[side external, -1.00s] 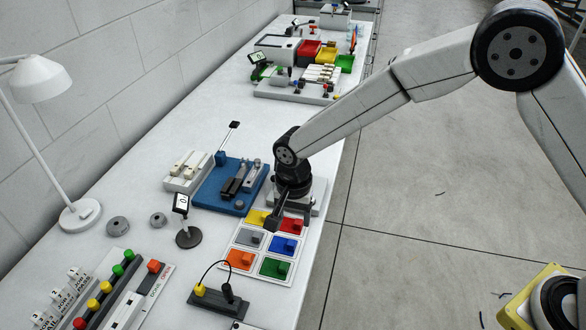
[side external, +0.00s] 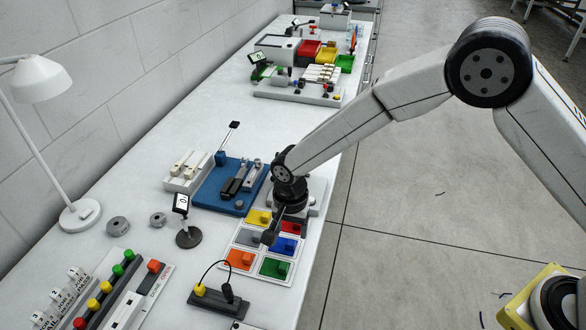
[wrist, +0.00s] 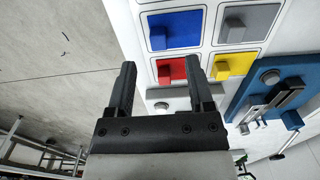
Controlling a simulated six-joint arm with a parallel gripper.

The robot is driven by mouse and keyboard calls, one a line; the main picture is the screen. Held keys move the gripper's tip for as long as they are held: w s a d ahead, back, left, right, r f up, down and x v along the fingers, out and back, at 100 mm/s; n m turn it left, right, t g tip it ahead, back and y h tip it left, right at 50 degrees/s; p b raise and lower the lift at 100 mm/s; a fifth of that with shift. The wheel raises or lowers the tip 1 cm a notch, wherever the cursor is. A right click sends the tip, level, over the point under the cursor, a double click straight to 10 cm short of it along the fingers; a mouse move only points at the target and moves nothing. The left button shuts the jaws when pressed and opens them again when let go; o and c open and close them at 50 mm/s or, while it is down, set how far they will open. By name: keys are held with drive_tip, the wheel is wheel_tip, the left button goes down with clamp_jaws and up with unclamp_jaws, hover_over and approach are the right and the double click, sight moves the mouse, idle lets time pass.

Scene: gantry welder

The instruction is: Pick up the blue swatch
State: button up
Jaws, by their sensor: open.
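The blue swatch (side external: 287,246) lies in its cell on the white swatch board (side external: 237,277), in the middle row on the right. In the wrist view the blue swatch (wrist: 176,32) shows with its raised block, ahead of the fingers. My gripper (side external: 272,236) is above the board, close to the blue swatch and partly in front of it. In the wrist view my gripper (wrist: 160,88) is open, with the red swatch (wrist: 172,71) seen between and beyond its fingers. Nothing is held.
Yellow (wrist: 234,64), grey (wrist: 248,22), orange (side external: 240,259) and green (side external: 275,267) swatches fill the neighbouring cells. A blue fixture plate (side external: 222,188) lies behind the board. A black block with a cable (side external: 230,300) stands in front.

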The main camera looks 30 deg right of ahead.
sight(291, 242)
drive_tip(key=shift+s+f, duration=0.1)
drive_tip(key=shift+f, duration=2.1)
clamp_jaws()
